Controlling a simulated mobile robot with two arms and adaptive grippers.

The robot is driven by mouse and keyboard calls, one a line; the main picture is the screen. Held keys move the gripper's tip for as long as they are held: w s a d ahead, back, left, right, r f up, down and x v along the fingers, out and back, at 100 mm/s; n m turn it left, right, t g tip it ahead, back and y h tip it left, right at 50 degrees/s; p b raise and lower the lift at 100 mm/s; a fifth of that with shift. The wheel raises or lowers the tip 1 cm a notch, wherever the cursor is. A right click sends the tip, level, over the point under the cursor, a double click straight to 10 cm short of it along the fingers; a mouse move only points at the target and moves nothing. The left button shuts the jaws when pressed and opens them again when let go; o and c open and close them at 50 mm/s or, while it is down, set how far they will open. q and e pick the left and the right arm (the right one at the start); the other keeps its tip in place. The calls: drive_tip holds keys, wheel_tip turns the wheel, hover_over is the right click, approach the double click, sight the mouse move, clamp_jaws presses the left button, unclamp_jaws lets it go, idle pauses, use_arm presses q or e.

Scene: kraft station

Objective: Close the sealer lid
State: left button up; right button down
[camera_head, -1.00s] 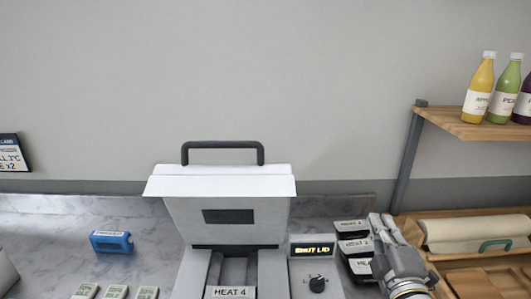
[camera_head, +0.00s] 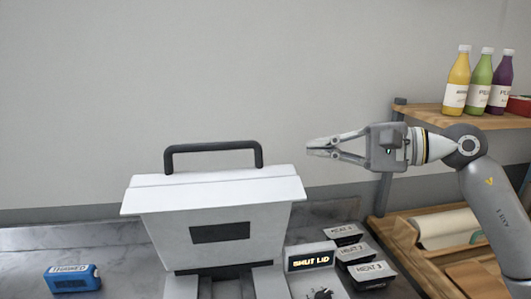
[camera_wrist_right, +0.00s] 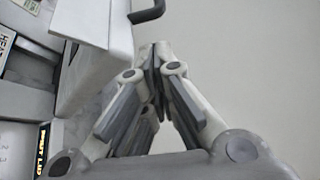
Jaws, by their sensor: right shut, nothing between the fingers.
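The sealer lid (camera_head: 180,205) is white and stands raised open, with a dark bar handle (camera_head: 213,148) on top. The sealer's display (camera_head: 310,258) reads SHUT LID. My right gripper (camera_head: 310,148) is shut and empty, in the air just right of the lid, pointing left at about the handle's height in the picture. In the right wrist view, my right gripper's fingertips (camera_wrist_right: 155,48) meet close to the lid's side (camera_wrist_right: 95,50), with the handle's end (camera_wrist_right: 148,10) above them. Any gap to the lid is hard to judge. My left gripper is not in view.
Several labelled black trays (camera_head: 358,252) sit right of the sealer. A blue device (camera_head: 76,279) lies on the left of the counter. A wooden shelf (camera_head: 440,115) with bottles (camera_head: 479,85) stands at the right, near my right arm. The air above the lid is clear.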

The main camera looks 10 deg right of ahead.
drive_tip(key=p+x, duration=0.4)
drive_tip(key=x, duration=0.4)
drive_tip(key=shift+w+p, duration=0.1)
drive_tip(key=shift+p, duration=0.25)
drive_tip(key=shift+x, duration=0.8)
drive_tip(key=shift+f, duration=0.2)
